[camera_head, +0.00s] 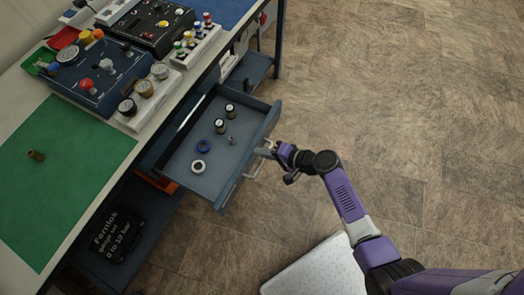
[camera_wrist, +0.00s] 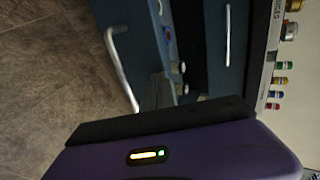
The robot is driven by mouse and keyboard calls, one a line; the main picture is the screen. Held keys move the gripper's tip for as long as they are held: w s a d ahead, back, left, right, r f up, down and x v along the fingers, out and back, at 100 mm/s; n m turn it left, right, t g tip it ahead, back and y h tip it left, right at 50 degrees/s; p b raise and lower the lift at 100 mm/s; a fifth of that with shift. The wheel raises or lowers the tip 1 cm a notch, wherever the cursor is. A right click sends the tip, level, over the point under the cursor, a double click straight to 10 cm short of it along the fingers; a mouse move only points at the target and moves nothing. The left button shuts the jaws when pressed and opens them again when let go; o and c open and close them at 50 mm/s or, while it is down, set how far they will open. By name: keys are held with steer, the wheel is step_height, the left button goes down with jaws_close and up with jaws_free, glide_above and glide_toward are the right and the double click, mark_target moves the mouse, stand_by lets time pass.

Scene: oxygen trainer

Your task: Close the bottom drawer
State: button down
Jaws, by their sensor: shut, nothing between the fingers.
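The bottom drawer (camera_head: 210,180) is pulled well out from under the workbench in the head view. Its dark blue front carries a pale bar handle (camera_head: 255,168). In the wrist view the drawer front (camera_wrist: 135,40) and its handle (camera_wrist: 122,68) show sideways. My gripper (camera_head: 270,150) is shut and empty, at the outer side of the drawer front, close by the handle. I cannot tell whether it touches the handle or front. In the wrist view my purple gripper housing hides the lower part, and the fingertips are not clear.
The drawer holds a blue ring (camera_head: 203,146), a white ring (camera_head: 198,166) and small dark cylinders (camera_head: 220,126). A shut drawer's handle (camera_wrist: 228,36) shows nearer the benchtop. A pale slab (camera_head: 315,270) lies on the floor. The floor (camera_head: 420,110) right of the drawer is clear.

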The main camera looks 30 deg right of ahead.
steer(key=w+a+b, duration=0.3)
steer(key=w+a, duration=0.3)
steer(key=w, duration=0.4)
steer(key=w+a+b, duration=0.4)
steer(key=w+a, duration=0.1)
steer(key=w, duration=0.5)
steer(key=shift+a, duration=0.35)
steer(key=shift+w, duration=0.1)
